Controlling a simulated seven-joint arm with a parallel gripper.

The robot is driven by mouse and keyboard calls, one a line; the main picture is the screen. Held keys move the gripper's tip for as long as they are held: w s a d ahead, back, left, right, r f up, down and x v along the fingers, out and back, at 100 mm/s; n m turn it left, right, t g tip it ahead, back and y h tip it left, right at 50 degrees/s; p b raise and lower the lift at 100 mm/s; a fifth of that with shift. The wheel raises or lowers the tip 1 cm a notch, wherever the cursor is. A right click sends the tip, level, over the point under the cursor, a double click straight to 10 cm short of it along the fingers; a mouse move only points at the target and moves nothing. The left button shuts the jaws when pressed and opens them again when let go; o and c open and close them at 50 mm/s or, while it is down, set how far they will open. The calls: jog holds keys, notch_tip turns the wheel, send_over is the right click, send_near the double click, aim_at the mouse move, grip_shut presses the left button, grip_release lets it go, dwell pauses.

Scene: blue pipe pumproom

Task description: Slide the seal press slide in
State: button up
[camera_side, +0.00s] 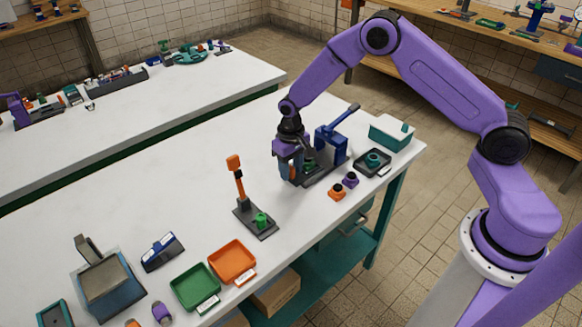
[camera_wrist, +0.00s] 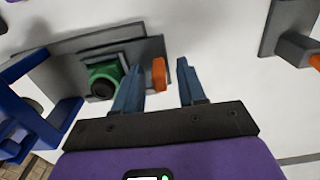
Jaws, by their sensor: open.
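The seal press (camera_side: 330,142) is a blue frame with a long raised lever on a dark base, at the right of the white bench. In the wrist view its blue frame (camera_wrist: 35,118) is at the left. Its grey slide (camera_wrist: 125,54) carries a green round part (camera_wrist: 103,80) and has an orange knob (camera_wrist: 158,75) at its end. My gripper (camera_side: 291,174) is low beside the press, at the slide's end. In the wrist view my gripper (camera_wrist: 159,66) is open, with the knob between its fingers, nearer the left one. Contact cannot be told. In the side view my gripper partly hides the slide.
An orange-handled device (camera_side: 238,178) stands left of my gripper. Green (camera_side: 183,290) and orange (camera_side: 232,262) trays sit along the near edge.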

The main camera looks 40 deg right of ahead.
grip_shut()
jog(key=d, duration=0.5)
grip_release()
notch_tip(320, 180, up, 18)
jog(key=shift+f, duration=0.25)
dwell(0.4)
